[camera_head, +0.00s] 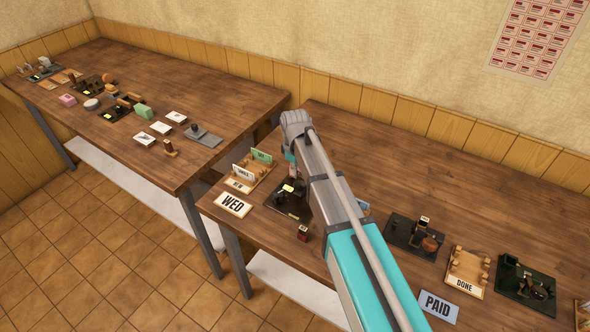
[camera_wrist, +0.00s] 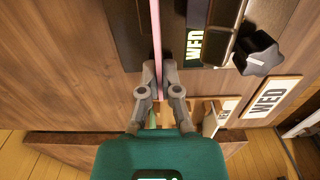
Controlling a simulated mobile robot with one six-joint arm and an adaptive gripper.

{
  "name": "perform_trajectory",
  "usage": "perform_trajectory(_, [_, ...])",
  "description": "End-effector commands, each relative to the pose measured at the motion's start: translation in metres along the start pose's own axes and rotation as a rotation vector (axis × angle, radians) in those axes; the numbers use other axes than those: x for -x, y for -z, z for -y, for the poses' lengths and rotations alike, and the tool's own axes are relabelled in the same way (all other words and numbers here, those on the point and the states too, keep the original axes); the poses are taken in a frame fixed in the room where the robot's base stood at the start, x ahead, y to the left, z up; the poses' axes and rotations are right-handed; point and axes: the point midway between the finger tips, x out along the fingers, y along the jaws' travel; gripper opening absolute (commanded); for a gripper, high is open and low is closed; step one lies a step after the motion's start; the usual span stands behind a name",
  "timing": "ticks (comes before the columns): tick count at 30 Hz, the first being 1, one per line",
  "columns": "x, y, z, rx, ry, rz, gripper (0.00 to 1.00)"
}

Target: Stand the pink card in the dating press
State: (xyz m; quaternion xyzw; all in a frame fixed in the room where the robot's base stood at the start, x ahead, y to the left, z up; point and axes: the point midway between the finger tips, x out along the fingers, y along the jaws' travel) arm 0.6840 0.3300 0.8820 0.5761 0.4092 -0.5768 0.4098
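The pink card (camera_wrist: 156,35) shows edge-on in the wrist view as a thin upright strip. My gripper (camera_wrist: 159,72) is shut on it, one fingertip on each side. The dating press is black and lies on both sides of the card in the wrist view (camera_wrist: 125,28); its window reads WED (camera_wrist: 194,47). In the head view the press (camera_head: 288,200) stands just below my gripper (camera_head: 290,158), partly hidden by my arm. I cannot tell whether the card's lower edge touches the press. The card is not clear in the head view.
A wooden rack with upright cards (camera_head: 262,172) and a WED sign (camera_head: 233,204) stand left of the press. A small dark red stamp (camera_head: 303,233) stands in front. More presses (camera_head: 418,232), a DONE rack (camera_head: 465,268) and a PAID sign (camera_head: 438,305) are to the right.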

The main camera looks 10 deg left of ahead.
Motion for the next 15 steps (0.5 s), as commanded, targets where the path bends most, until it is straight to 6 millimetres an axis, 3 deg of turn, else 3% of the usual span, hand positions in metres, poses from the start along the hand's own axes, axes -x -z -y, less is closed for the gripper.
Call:
perform_trajectory(1, [0.0000, 0.0000, 0.0000, 0.000, 0.000, 0.000, 0.08])
perform_trajectory(8, [0.0000, 0.0000, 0.0000, 0.000, 0.000, 0.000, 0.49])
perform_trajectory(15, [0.0000, 0.0000, 0.0000, 0.000, 0.000, 0.000, 0.49])
